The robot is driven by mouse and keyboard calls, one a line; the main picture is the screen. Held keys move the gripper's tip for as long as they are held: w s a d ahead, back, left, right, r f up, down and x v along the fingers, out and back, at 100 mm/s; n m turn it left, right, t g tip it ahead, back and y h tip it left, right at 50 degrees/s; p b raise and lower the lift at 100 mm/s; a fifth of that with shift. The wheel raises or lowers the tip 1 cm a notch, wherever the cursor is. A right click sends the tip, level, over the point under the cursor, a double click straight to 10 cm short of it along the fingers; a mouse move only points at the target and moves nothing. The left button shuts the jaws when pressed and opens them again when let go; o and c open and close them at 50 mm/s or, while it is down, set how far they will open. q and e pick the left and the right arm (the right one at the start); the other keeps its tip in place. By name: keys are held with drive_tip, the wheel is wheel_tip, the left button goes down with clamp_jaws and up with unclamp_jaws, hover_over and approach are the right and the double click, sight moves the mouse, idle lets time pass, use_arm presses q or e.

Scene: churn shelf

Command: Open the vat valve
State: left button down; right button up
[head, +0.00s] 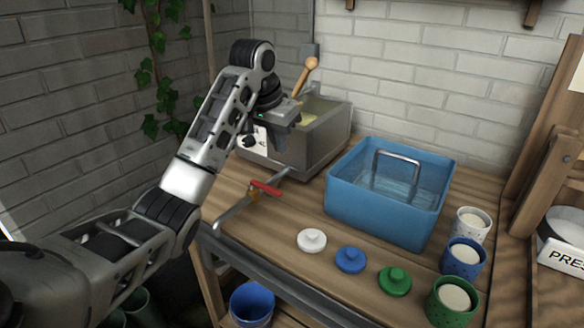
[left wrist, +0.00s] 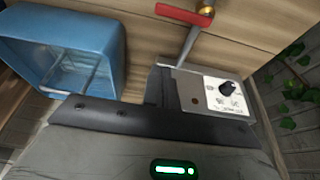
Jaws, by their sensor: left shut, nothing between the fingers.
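The vat (head: 325,137) is a grey metal box with pale contents and a wooden spoon, at the back of the wooden bench. A thin metal pipe (head: 232,210) runs from its base toward the bench's front left edge. The valve's red handle (head: 266,187) lies crosswise to the pipe, over a brass body (head: 252,195). In the left wrist view the red handle (left wrist: 184,13) shows at the top edge. My left gripper (head: 280,131) is shut and empty, held in front of the vat and above the valve, apart from the handle. My right gripper is out of view.
A blue tub (head: 380,215) with a metal handle stands right of the vat. White, blue and green lids (head: 350,260) lie in front of it. Several filled cups (head: 463,257) stand at the right. A blue bucket (head: 252,303) sits below the bench edge.

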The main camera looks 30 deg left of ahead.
sight(265, 190)
use_arm(q)
drive_tip(key=x, duration=1)
drive_tip(key=shift+s+f, duration=0.1)
drive_tip(key=shift+f, duration=0.05)
drive_tip(key=s, duration=0.3)
drive_tip(key=shift+a+p, duration=0.1)
drive_tip(key=shift+p, duration=0.25)
drive_tip(key=shift+s, duration=0.5)
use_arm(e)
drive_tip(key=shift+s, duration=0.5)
use_arm(q)
drive_tip(key=shift+r, duration=0.25)
